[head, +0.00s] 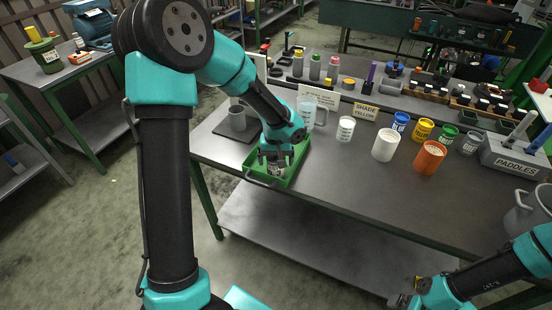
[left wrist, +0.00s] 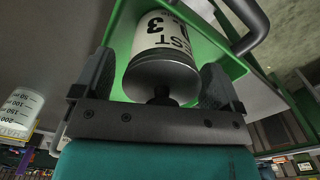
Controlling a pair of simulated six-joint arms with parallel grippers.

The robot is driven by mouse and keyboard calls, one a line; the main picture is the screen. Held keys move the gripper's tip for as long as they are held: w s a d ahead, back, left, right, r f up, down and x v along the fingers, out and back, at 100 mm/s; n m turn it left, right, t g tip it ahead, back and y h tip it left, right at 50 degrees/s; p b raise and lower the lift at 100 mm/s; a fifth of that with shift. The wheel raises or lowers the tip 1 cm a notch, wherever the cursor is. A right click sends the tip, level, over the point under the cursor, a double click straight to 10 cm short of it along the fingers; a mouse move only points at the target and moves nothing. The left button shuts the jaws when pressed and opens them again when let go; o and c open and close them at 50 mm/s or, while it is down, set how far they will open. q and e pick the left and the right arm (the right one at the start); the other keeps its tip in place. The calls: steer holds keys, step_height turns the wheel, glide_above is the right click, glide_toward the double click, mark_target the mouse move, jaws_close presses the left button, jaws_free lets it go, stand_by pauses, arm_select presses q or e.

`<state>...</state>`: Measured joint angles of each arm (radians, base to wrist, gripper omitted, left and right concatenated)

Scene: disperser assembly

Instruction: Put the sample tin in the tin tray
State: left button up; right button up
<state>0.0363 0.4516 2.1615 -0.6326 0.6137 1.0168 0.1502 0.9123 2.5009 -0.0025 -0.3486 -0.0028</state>
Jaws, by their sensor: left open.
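The green tin tray (head: 286,181) sits at the front left edge of the bench, with a handle at its front. The sample tin (left wrist: 166,45), a pale can with a dark-lettered label and a grey metal end, lies within the tray's outline in the left wrist view, where the green tray wall (left wrist: 120,30) also shows. In the head view the tin (head: 276,171) is mostly hidden under my left gripper (head: 275,160). My left gripper (left wrist: 157,78) is open, its fingers on either side of the tin. My right gripper (head: 402,299) is low at the bottom right, far from the tray; its jaws are too small to judge.
A grey cup (head: 237,118) on a dark mat stands left of the tray. A clear jug (head: 307,112) and a white beaker (head: 345,129) stand behind right. A white cup (head: 385,145), an orange cup (head: 430,157) and several paint tins stand further right. The front middle of the bench is clear.

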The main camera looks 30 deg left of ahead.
arm_select(q)
steer(key=shift+r, duration=0.1)
step_height(320, 180, up, 12)
steer(key=shift+r, duration=0.15)
stand_by(0.6)
stand_by(0.5)
